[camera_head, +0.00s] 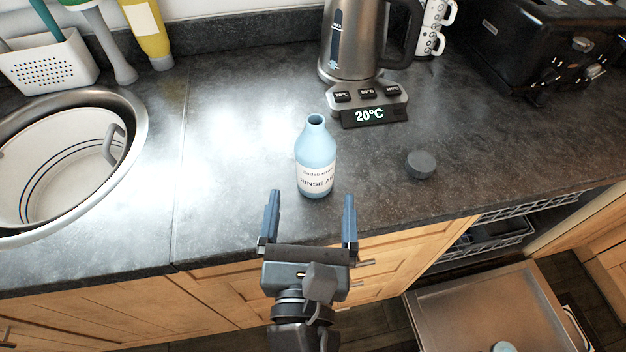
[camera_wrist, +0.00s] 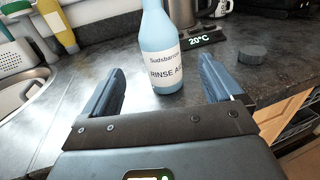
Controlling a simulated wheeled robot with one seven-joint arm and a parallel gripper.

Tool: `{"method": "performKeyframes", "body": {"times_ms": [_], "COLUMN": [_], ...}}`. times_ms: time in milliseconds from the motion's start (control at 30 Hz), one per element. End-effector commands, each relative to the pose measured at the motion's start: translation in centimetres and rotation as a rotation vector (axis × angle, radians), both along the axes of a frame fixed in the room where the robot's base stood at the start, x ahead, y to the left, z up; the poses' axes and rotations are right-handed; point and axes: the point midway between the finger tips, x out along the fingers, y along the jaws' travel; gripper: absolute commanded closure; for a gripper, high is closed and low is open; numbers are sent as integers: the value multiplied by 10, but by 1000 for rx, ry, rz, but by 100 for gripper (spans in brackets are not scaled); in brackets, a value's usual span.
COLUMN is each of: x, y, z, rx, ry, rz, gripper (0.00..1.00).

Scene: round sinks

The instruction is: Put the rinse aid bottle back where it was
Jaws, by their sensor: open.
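The rinse aid bottle (camera_head: 316,160) is light blue with a white label and stands upright on the dark countertop, its neck open with no cap on. A dark round cap (camera_head: 421,164) lies on the counter to its right. My gripper (camera_head: 312,208) is open and empty at the counter's front edge, just in front of the bottle, with its two blue fingers pointing toward it. In the wrist view the bottle (camera_wrist: 160,50) stands beyond and between the open fingers (camera_wrist: 160,88), and the cap (camera_wrist: 252,53) is at the right.
A kettle (camera_head: 350,40) on its base reading 20°C stands behind the bottle. A round sink (camera_head: 135,105) holding a white pot (camera_head: 60,165) is at the left, a black toaster (camera_head: 535,45) at the back right. An open dishwasher door (camera_head: 490,310) is low at right.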

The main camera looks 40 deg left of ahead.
Motion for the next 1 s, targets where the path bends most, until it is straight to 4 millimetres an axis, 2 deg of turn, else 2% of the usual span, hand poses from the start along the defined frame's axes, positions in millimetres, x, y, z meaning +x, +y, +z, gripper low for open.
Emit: {"method": "performKeyframes", "body": {"times_ms": [167, 467, 567, 667, 767, 900, 1000], "x": [-12, -13, -13, -15, -23, -46, -67], "y": [-8, -10, -24, -57, -104, -171, -214], "z": [0, 0, -9, -27, -47, -65, -69], "rx": [1, 5, 55, 197, 429, 834, 1150], "ry": [1, 6, 65, 208, 411, 687, 844], "rz": [0, -1, -12, -42, -101, -213, -300], "gripper": [7, 7, 7, 7, 7, 7, 7]}}
